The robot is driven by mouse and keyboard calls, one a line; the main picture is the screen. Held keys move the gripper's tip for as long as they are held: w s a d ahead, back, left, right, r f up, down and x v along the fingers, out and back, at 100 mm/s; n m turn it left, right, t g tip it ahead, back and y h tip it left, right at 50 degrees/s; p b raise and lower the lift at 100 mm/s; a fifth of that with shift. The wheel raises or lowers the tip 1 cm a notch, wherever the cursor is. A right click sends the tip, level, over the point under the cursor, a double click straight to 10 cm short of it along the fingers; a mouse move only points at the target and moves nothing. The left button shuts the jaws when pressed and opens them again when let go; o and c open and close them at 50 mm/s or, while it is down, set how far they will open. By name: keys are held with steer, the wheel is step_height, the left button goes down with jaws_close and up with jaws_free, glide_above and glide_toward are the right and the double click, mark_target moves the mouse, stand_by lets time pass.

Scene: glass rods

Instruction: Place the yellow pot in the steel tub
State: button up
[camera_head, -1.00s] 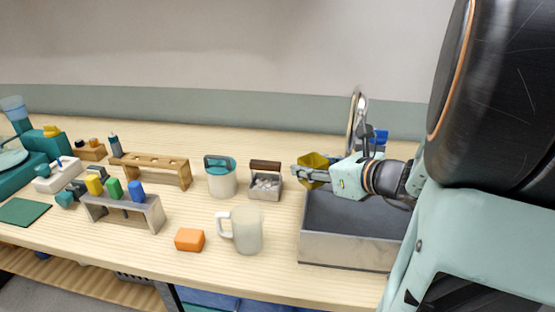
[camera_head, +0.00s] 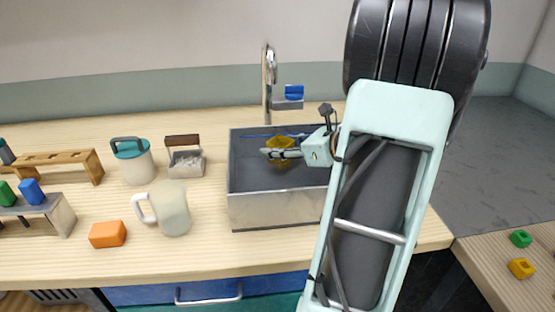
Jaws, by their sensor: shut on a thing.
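The yellow pot (camera_head: 281,145) is in the jaws of my gripper (camera_head: 279,153). The gripper is shut on it and holds it over the steel tub (camera_head: 275,211), around the middle of the tub's opening. The gripper fingers cover part of the pot. I cannot tell how far the pot is above the tub's floor. The tub is a grey open box with its front wall facing me. My arm hides its right side.
A tap (camera_head: 267,80) rises behind the tub. A white mug (camera_head: 165,208), a wooden-handled caddy (camera_head: 185,160) and a teal-lidded canister (camera_head: 133,162) stand left of the tub. An orange block (camera_head: 108,234) lies near the front edge. A lower wooden surface at right holds small blocks (camera_head: 521,268).

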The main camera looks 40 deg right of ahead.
steer(key=shift+a+f+b, duration=0.1)
steer(key=shift+f+b, duration=0.6)
steer(key=shift+f, duration=0.45)
steer(key=shift+f, duration=0.2)
steer(key=o, duration=1.3)
steer(key=shift+c, duration=0.2)
steer(key=shift+s+r, duration=0.2)
steer(key=shift+r, duration=0.15)
steer(key=p+v, duration=0.1)
steer(key=v, duration=0.6)
steer(key=shift+f+p, duration=0.1)
steer(key=shift+p, duration=0.2)
